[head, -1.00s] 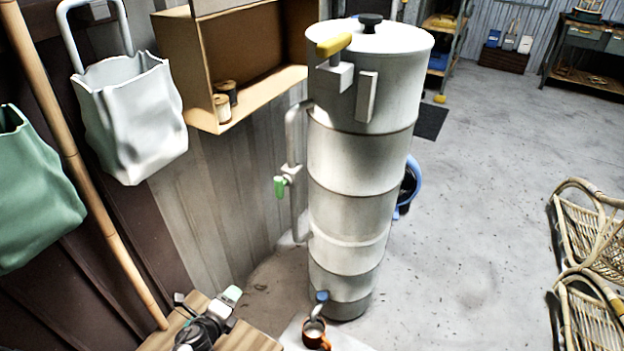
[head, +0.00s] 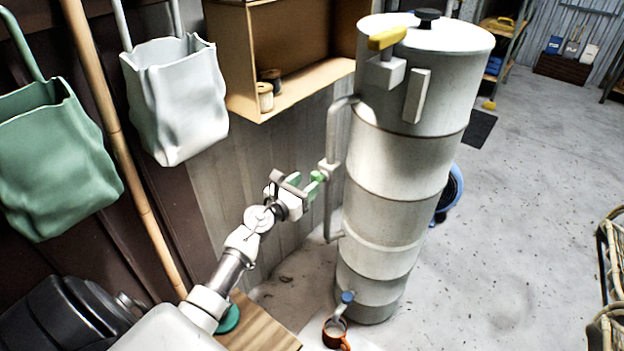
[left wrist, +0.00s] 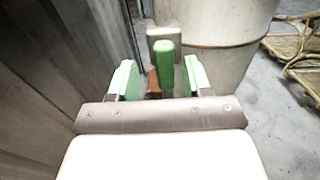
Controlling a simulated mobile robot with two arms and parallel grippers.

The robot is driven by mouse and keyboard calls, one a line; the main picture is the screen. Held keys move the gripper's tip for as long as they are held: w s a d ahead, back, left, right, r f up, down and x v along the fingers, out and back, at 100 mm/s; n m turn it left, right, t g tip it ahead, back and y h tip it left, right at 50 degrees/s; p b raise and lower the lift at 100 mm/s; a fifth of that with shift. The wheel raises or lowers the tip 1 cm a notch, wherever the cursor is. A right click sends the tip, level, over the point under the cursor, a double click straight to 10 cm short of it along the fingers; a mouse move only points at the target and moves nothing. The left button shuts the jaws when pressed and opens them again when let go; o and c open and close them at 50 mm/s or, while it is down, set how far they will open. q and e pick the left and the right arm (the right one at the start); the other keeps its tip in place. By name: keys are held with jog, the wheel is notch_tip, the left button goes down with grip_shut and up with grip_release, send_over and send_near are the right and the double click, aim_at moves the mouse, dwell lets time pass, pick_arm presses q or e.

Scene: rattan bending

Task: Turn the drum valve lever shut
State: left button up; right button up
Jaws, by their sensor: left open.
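A tall, pale metal drum (head: 395,170) stands on the floor right of centre in the head view. A pipe (head: 333,150) runs down its left side and carries a valve with a small green lever (head: 317,176). The green lever (left wrist: 165,68) also shows in the left wrist view, in front of a grey valve block (left wrist: 164,34). My left gripper (head: 301,187) is open at the valve. In the left wrist view its green-padded fingers (left wrist: 161,80) stand on either side of the lever, with a visible gap on each side. My right gripper is not in view.
A wooden shelf (head: 285,100) and a white bag (head: 176,100) hang at left. Open floor (head: 530,190) lies to the right.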

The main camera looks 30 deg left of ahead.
aim_at(312, 179)
pick_arm(q)
jog(key=shift+w+d, duration=0.25)
jog(key=shift+w, duration=0.9)
jog(key=shift+w+a, duration=0.1)
jog(key=shift+w, duration=0.35)
grip_shut()
